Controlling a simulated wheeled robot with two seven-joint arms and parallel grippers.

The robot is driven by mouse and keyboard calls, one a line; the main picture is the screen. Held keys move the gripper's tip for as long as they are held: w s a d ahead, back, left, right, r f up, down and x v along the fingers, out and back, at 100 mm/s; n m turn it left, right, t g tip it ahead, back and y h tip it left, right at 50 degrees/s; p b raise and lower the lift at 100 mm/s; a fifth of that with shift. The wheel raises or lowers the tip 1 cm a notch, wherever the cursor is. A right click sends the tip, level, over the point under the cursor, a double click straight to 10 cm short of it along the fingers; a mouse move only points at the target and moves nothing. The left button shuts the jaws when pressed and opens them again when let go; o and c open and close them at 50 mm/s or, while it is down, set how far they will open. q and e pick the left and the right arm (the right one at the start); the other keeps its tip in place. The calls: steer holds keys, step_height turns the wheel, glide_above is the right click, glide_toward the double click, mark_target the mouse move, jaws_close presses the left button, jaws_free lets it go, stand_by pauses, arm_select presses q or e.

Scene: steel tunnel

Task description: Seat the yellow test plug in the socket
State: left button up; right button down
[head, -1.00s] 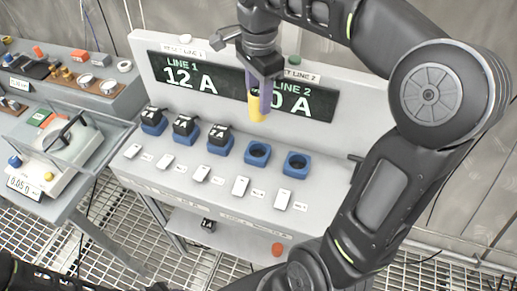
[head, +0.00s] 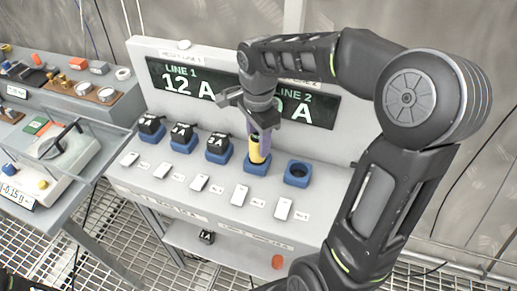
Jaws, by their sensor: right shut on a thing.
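The yellow test plug (head: 256,152) is upright between the fingers of my right gripper (head: 260,143), which is shut on it. Its lower end is at the mouth of the fourth blue socket (head: 256,169) from the left; I cannot tell how deep it sits. The fifth blue socket (head: 297,174), to the right, is open and empty. Black plugs marked with ampere values stand in the three left sockets; the one marked 3 A (head: 217,145) is nearest the yellow plug. My left gripper is not in view.
White switches (head: 240,195) line the panel in front of the sockets. Behind them, the display (head: 183,78) reads LINE 1 12 A; LINE 2 is partly hidden by my arm. A side bench with a meter (head: 35,165) stands left. A lower shelf (head: 225,245) holds a black plug and an orange piece.

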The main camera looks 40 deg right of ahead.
step_height(320, 180, down, 4)
steer(key=shift+r, duration=0.25)
steer(key=shift+f, duration=0.15)
steer(key=c, duration=0.9)
jaws_free()
